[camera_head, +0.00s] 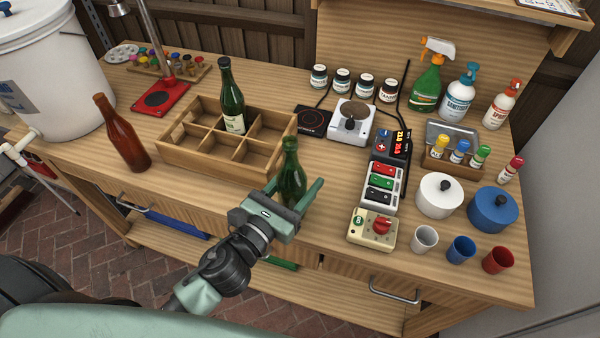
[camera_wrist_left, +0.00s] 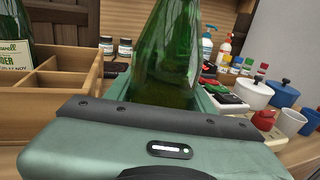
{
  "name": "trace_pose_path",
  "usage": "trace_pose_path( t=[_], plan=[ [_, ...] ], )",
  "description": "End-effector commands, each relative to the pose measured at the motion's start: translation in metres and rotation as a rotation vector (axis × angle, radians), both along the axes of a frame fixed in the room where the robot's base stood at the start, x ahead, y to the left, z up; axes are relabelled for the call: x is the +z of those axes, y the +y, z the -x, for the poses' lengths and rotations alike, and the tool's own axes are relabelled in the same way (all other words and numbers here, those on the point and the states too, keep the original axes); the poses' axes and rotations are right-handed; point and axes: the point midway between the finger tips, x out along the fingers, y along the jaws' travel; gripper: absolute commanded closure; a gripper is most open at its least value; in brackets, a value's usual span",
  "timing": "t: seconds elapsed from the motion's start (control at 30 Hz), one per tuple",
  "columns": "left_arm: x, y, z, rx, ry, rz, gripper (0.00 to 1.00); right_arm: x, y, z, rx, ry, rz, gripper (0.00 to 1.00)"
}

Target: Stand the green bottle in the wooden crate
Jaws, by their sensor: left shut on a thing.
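The green bottle (camera_head: 291,178) is upright between the fingers of my left gripper (camera_head: 297,192), in front of the crate's right end. My left gripper is shut on it; whether its base touches the bench cannot be told. In the left wrist view the green bottle (camera_wrist_left: 166,60) stands close in front of the palm, with its top out of frame. The wooden crate (camera_head: 205,166) is on the bench to the left of the gripper. A labelled dark green bottle (camera_head: 232,100) stands in one of its back compartments; the other compartments look empty. My right gripper is not in view.
A brown bottle (camera_head: 122,135) stands left of the crate. A hotplate (camera_head: 313,121) and a white scale (camera_head: 350,125) are behind. A switch box (camera_head: 380,185) and a timer box (camera_head: 372,229) stand right of the gripper. Pots and cups are farther right.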

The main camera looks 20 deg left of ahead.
Motion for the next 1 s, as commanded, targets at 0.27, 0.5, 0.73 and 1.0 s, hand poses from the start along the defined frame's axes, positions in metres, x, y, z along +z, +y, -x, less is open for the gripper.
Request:
trace_pose_path(
  t=[0.27,0.5,0.73,1.0],
  plan=[
    [-0.0069,-0.0003,0.0002,-0.001,-0.003,0.000,1.00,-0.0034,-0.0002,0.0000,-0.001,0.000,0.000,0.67],
    [-0.0109,-0.0003,0.0000,-0.001,-0.003,0.000,1.00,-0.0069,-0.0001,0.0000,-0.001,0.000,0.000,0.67],
    [-0.0115,-0.0001,0.0003,-0.001,0.001,0.000,0.25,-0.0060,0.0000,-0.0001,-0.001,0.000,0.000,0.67],
    [-0.0057,-0.0001,0.0002,-0.001,0.000,0.000,0.25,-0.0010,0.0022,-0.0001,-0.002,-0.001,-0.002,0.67]
  ],
)
